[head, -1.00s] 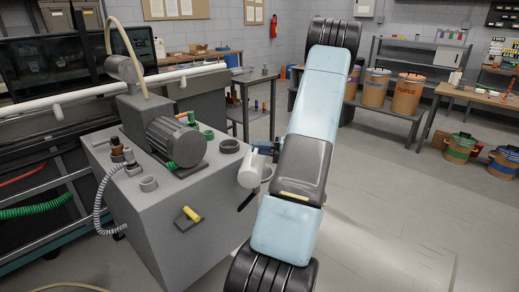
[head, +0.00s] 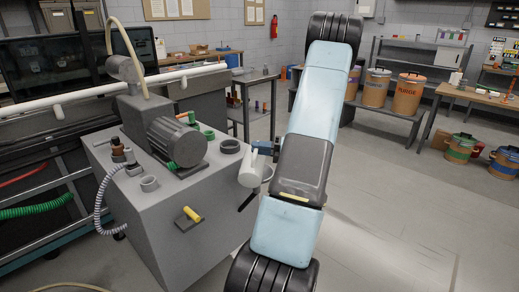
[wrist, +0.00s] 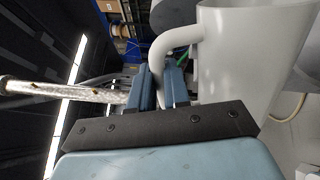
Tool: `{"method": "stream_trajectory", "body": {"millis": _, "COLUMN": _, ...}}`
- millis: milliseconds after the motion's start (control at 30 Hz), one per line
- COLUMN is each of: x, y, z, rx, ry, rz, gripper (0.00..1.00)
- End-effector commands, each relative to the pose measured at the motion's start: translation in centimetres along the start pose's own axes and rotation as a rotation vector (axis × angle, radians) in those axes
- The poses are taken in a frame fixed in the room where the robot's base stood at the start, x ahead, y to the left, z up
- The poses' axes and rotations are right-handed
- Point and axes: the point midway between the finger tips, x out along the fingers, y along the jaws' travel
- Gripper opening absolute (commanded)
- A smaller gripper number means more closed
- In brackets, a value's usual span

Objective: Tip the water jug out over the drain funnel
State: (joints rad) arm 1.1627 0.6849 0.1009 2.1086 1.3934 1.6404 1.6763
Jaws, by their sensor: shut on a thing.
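The white jug (wrist: 250,65) fills the right of the wrist view, its wide rim at the top edge. My gripper (wrist: 162,80) is shut on the jug's handle (wrist: 160,48), which passes between the blue fingers. I cannot see any water.
Orange drums (head: 406,95) stand on a shelf at the back right. The floor at right is clear.

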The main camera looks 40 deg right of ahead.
Motion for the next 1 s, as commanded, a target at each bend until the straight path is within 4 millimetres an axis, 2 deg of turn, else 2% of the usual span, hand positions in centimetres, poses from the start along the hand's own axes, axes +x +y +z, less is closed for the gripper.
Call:
{"method": "stream_trajectory", "body": {"millis": 667, "x": 0.1, "y": 0.0, "z": -0.1, "rx": -0.016, "ry": 0.002, "rz": 0.0, "gripper": 0.0}}
{"method": "stream_trajectory", "body": {"millis": 1000, "x": 0.1, "y": 1.0, "z": -1.2, "rx": -0.134, "ry": 0.009, "rz": 0.004, "gripper": 0.0}}
